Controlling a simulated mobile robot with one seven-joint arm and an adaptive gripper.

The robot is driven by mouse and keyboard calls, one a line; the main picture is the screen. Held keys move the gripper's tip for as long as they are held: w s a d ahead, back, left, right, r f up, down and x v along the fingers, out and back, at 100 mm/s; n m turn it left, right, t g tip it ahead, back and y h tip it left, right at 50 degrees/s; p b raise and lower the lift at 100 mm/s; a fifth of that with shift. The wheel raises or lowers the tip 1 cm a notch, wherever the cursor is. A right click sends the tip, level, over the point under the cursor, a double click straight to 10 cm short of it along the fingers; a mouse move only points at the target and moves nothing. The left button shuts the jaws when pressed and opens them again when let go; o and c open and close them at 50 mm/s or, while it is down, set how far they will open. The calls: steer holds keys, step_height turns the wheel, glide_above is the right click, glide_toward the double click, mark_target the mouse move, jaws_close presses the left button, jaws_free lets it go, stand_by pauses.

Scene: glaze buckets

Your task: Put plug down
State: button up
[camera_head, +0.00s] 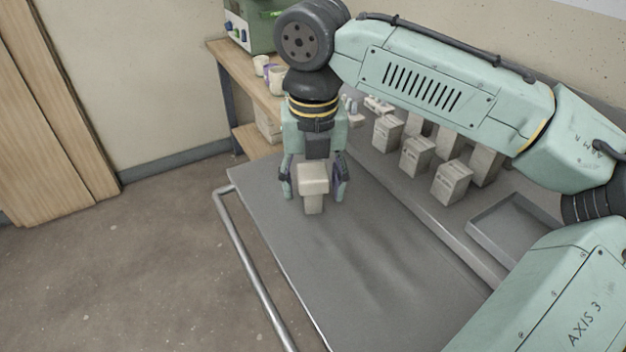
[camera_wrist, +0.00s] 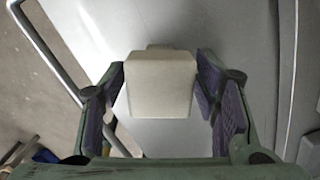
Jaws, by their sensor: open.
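The plug (camera_head: 313,180) is a cream, blocky piece with a wide top and a narrower lower part. It is upright, at the far end of the grey metal table (camera_head: 370,265). My gripper (camera_head: 314,192) is around it from above, with one finger on each side. In the wrist view the plug (camera_wrist: 161,82) sits between the purple finger pads of my gripper (camera_wrist: 162,92). Gaps show between the plug and the pads, so the fingers are open. The foot of the plug appears to rest on the table, though the exact contact is hard to see.
Several pale boxes (camera_head: 451,182) stand along the right side behind the table. A grey tray (camera_head: 515,232) lies at right. A wooden bench (camera_head: 238,72) with cups (camera_head: 277,80) is at the back. A metal rail (camera_head: 250,265) runs along the left edge. The table's near part is clear.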

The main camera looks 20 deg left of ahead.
steer(key=shift+r, duration=0.1)
step_height(320, 180, up, 12)
steer(key=shift+s+d, duration=0.15)
steer(key=shift+s, duration=0.15)
stand_by(0.3)
